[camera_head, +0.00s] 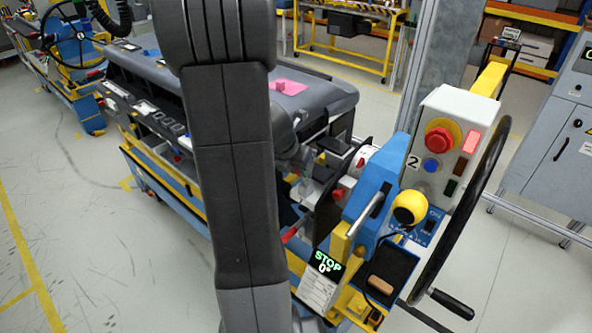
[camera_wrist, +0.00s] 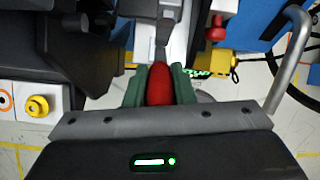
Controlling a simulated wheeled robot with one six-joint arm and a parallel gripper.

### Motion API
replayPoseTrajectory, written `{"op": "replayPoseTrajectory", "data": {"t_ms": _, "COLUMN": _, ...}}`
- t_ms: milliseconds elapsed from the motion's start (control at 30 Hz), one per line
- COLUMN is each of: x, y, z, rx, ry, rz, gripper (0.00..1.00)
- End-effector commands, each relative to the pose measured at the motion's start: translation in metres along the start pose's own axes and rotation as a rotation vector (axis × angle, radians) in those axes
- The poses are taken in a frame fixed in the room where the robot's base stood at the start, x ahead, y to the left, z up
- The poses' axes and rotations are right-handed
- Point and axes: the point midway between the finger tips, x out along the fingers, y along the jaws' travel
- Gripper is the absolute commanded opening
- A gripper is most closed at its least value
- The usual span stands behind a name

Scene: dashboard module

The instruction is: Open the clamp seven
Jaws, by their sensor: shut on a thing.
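In the wrist view, a red rounded handle (camera_wrist: 160,84) sits between the green finger pads of my gripper (camera_wrist: 159,92). My gripper is shut on this handle. A grey metal arm (camera_wrist: 162,38) runs from the handle's far end toward the top of the picture. No number shows on it, so I cannot tell whether it is clamp seven. In the head view, my arm covers part of the dashboard module, and my gripper's hold on the handle cannot be made out. The dark dashboard module (camera_head: 330,98) lies along the blue and yellow fixture behind my arm.
A control box (camera_head: 440,145) with a red button and lit red lamp stands to the right, beside a large black handwheel (camera_head: 480,200). A small display (camera_head: 327,263) reads STOP 0°. A grey bar handle (camera_wrist: 291,62) is close to my gripper's right. Open floor (camera_head: 90,240) lies left.

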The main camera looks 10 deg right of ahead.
Motion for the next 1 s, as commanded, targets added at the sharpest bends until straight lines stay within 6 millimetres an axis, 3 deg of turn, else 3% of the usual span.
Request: {"op": "replayPoseTrajectory", "data": {"t_ms": 1000, "x": -0.0013, "y": -0.0007, "z": 0.0123, "rx": 0.0, "ry": 0.102, "rz": 0.025, "gripper": 0.0}}
